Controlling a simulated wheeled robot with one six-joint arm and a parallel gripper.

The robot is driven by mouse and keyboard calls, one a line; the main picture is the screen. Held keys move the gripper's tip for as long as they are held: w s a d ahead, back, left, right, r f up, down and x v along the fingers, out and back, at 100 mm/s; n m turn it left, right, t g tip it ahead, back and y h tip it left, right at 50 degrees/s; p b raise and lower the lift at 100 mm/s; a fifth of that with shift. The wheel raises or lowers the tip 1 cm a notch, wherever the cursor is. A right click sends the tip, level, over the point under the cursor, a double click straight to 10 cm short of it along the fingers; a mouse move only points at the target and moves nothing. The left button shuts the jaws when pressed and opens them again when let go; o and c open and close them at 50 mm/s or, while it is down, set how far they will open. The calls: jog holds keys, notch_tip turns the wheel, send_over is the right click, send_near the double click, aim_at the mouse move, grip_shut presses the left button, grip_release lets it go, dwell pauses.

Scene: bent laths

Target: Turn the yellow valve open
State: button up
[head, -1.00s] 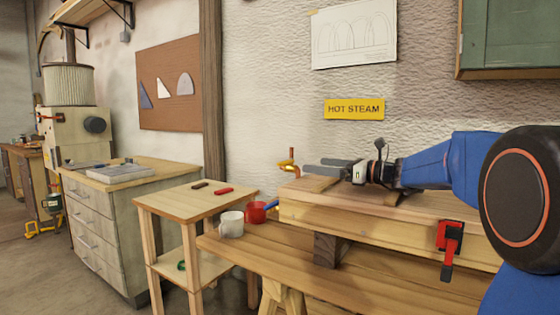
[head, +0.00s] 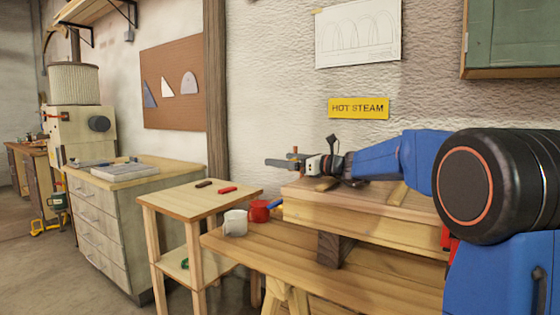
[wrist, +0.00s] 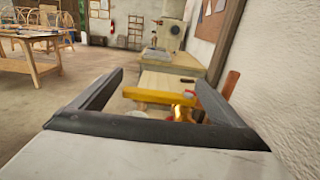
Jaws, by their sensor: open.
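The yellow valve shows in the wrist view as a flat yellow lever (wrist: 155,96) lying across the gap between my fingers. A brass body (wrist: 181,113) is under its right end, close to the right finger. My gripper (wrist: 158,79) is open and empty, with one finger on each side of the lever. I cannot tell whether either finger touches it. In the head view my gripper (head: 275,162) is level in front of the wall and hides most of the valve. The upright copper pipe (head: 295,151) shows just above the fingers.
A white mug (head: 235,223) and a red mug (head: 259,211) stand near the bench's left end. A small side table (head: 180,207) is further left. The yellow HOT STEAM sign (head: 358,108) hangs on the wall above.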

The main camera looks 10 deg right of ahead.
jog(key=shift+x, duration=1.05)
jog(key=c, duration=1.5)
